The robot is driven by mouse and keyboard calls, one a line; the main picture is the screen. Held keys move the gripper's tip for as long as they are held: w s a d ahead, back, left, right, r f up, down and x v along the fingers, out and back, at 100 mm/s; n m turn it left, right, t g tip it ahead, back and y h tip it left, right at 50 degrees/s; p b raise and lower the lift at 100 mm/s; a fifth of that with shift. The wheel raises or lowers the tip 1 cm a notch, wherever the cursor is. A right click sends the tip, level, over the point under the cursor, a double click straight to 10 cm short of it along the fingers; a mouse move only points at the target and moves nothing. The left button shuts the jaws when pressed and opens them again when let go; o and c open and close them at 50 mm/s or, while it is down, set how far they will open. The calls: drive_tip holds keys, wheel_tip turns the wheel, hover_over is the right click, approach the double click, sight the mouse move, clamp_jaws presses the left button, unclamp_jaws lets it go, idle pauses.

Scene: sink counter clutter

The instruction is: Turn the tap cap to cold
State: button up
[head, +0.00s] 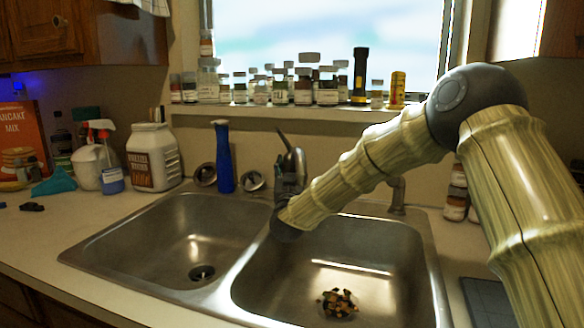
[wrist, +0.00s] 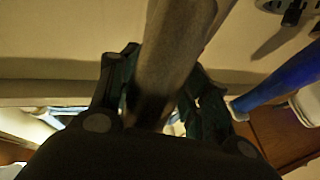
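The tap stands behind the divider between the two sink basins in the head view, with a dark upright lever (head: 285,142) and a rounded metal body (head: 298,160). My gripper (head: 288,183) is at the tap, just below that body, and hides its lower part. In the wrist view a thick grey metal bar of the tap (wrist: 175,50) passes between the two dark fingers of my gripper (wrist: 160,85). The fingers stand apart, one on each side of the bar. Whether they press on it cannot be told. No hot or cold marking can be made out.
A blue bottle (head: 223,157) stands left of the tap; it also shows in the wrist view (wrist: 275,80). Several jars and a flashlight (head: 360,76) line the window sill. A second small spout (head: 397,195) stands at right. Scraps (head: 338,303) lie in the right basin.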

drive_tip(key=shift+c, duration=0.6)
drive_tip(key=shift+w+d+r+n+y+b, duration=0.1)
drive_tip(key=shift+d+n+y+b, duration=0.15)
drive_tip(key=shift+n+y, duration=0.95)
drive_tip(key=shift+d+n+y+b, duration=0.15)
drive_tip(key=shift+n+y+b, duration=0.2)
drive_tip(key=shift+y, duration=1.55)
drive_tip(key=o, duration=1)
drive_tip(key=shift+s+f+g, duration=0.3)
drive_tip(key=shift+s+f, duration=0.05)
drive_tip(key=shift+s, duration=0.1)
drive_tip(key=v, duration=1.1)
drive_tip(key=shift+d, duration=0.15)
